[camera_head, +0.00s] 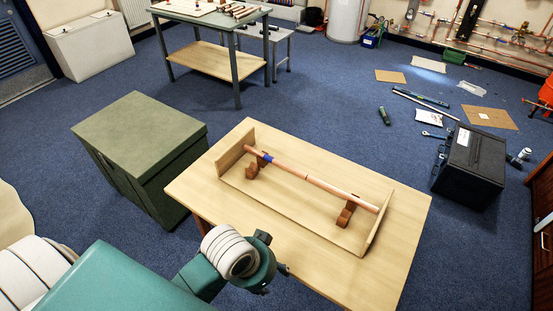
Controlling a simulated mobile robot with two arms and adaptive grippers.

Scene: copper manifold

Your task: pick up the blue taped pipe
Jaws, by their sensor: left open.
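A copper pipe with a band of blue tape (312,180) lies across two brown supports in a shallow wooden cradle. The blue tape is near the pipe's left end. The cradle (290,210) stands on a light wooden table (210,190) in front of me. My left gripper (284,270) is at the table's near left edge, apart from the pipe and nearer to me. It is open, though its fingers are small and mostly hidden by the wrist. My right gripper is out of view.
A green box (150,135) stands left of the table. A black case (470,160) is on the floor at right, with tools and cardboard around it. A workbench (225,50) stands behind.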

